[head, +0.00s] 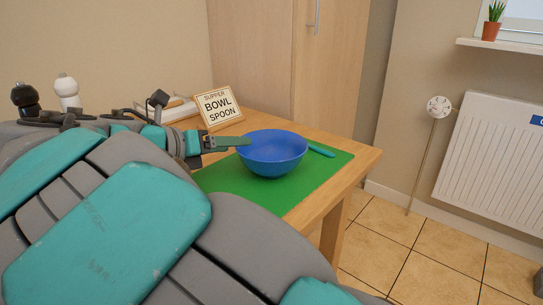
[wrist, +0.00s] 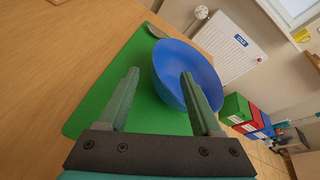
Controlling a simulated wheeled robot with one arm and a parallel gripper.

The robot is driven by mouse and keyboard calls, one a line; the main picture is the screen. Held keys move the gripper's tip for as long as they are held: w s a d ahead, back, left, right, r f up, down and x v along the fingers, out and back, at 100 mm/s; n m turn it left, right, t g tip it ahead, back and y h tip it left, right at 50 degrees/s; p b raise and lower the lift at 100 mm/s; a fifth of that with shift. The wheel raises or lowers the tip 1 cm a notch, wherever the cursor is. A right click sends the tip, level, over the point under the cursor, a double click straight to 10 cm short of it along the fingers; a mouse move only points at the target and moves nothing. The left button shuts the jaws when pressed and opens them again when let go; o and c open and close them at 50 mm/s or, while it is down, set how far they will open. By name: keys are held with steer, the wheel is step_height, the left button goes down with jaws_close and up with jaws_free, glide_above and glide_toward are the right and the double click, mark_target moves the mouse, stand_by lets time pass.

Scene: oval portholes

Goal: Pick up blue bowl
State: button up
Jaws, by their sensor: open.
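The blue bowl (head: 274,155) stands upright on a green placemat (head: 250,193) near the right end of the wooden table. In the wrist view the bowl (wrist: 172,68) lies ahead of my gripper, (wrist: 158,82) whose two fingers are apart. The right finger overlaps the bowl's near rim in that view; the left finger is over the placemat. In the head view my gripper (head: 240,142) reaches the bowl's left rim from the left. I cannot tell whether a finger touches the bowl. The bowl's inside is empty where it shows.
A sign (head: 219,107) reading "SUPPER BOWL SPOON" stands behind. A spoon (head: 321,150) lies right of the bowl. Black (head: 26,98) and white (head: 67,92) shakers stand at the far left. The table's edge is close to the bowl's right; a radiator (head: 493,150) is beyond.

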mark_target(252, 147)
steer(key=shift+f+b+x, duration=0.15)
steer(key=shift+b+x, duration=0.1)
steer(key=shift+x, duration=1.65)
steer(key=shift+f+b+x, duration=0.15)
steer(key=shift+b+x, duration=0.05)
steer(key=shift+x, duration=1.75)
steer(key=shift+s, duration=0.2)
jaws_close()
